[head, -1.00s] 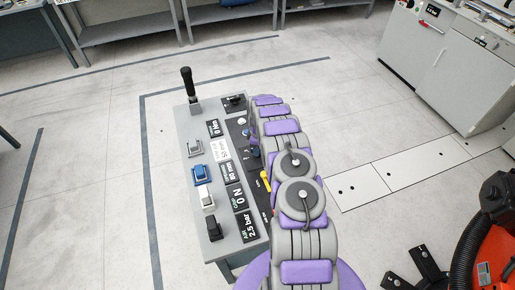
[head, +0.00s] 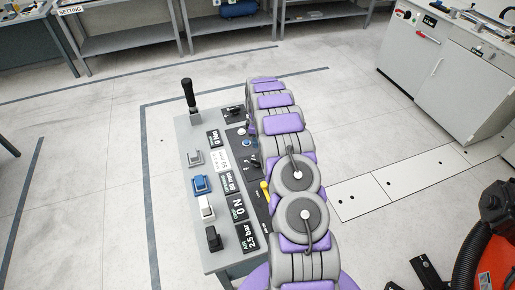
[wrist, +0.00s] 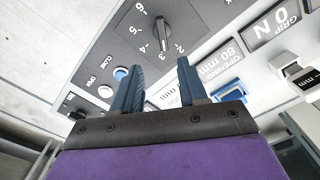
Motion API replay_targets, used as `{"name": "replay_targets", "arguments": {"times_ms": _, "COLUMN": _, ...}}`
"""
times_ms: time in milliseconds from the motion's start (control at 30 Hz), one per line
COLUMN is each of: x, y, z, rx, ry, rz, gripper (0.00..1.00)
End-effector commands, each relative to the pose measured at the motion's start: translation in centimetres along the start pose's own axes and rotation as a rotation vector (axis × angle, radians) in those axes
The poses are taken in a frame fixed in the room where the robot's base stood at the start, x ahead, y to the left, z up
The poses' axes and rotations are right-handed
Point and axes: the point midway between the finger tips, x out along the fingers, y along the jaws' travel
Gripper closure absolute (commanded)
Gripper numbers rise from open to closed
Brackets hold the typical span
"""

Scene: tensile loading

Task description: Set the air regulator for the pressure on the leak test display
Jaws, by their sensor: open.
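A display reading AIR 2.5 bar (head: 251,237) sits at the near end of the grey control bench in the head view. A black control (head: 213,238) stands just left of it; I cannot tell whether it is the air regulator. No leak test display can be made out. My gripper (wrist: 156,82) is open and empty above the panel in the wrist view, its two dark blue fingers apart. A black pointer knob on a numbered dial (wrist: 162,32) lies beyond the fingertips, apart from them. In the head view my arm hides the gripper and part of the panel.
The bench (head: 195,150) also carries a black lever (head: 188,93), a blue control (head: 200,184), a white control (head: 206,208) and a yellow handle (head: 265,190). OPEN and CLOSE buttons (wrist: 120,73) lie left of the fingers. Floor left of the bench is clear.

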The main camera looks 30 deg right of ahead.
Motion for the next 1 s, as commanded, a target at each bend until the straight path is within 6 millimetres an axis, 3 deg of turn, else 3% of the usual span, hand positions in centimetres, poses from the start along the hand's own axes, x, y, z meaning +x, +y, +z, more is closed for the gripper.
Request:
{"name": "replay_targets", "arguments": {"times_ms": 100, "x": -2.0, "y": 0.0, "z": 0.0, "rx": 0.0, "ry": -0.001, "rz": -0.002, "gripper": 0.57}}
{"name": "replay_targets", "arguments": {"times_ms": 300, "x": -3.8, "y": 0.0, "z": 0.1, "rx": 0.001, "ry": -0.001, "rz": -0.003, "gripper": 0.57}}
{"name": "replay_targets", "arguments": {"times_ms": 1000, "x": -4.4, "y": -0.2, "z": -0.1, "rx": 0.005, "ry": -0.002, "rz": -0.003, "gripper": 0.57}}
